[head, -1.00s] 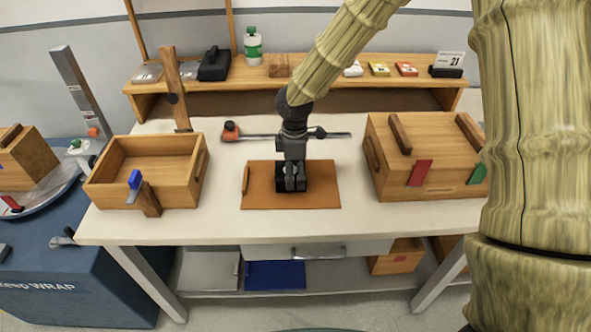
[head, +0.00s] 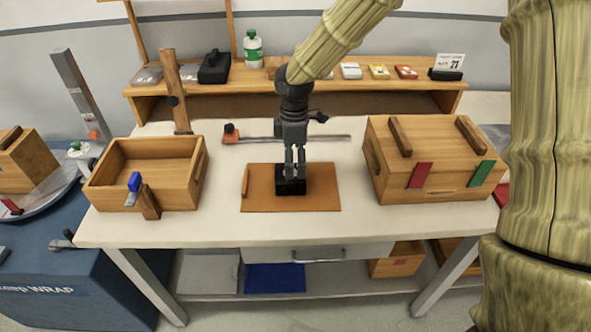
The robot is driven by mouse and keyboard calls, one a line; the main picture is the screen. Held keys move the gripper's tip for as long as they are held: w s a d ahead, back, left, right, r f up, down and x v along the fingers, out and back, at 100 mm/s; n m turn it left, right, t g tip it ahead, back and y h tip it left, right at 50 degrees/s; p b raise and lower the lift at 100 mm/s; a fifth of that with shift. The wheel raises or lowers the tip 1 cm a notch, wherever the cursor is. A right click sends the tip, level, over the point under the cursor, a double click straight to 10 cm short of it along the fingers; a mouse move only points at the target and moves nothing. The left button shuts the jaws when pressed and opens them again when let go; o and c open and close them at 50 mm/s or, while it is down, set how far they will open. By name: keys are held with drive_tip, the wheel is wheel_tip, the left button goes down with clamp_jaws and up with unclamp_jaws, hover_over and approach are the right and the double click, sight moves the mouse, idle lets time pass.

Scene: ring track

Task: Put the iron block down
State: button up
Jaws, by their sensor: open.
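The iron block (head: 290,187) is a small black block. It sits on the brown mat (head: 320,198) in the middle of the white worktable. My gripper (head: 295,172) points down right above the block, with its fingertips at or just over the block's top. The jaws are open. From this view I cannot tell whether a fingertip still touches the block.
An open wooden box (head: 190,190) stands at the left of the table, and a closed wooden box (head: 400,178) stands at the right. A bar clamp (head: 260,138) lies behind the mat. A wooden shelf (head: 190,87) runs along the back.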

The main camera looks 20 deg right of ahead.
sight(295, 173)
wheel_tip(295, 173, up, 6)
drive_tip(key=shift+r, duration=0.2)
idle(0.5)
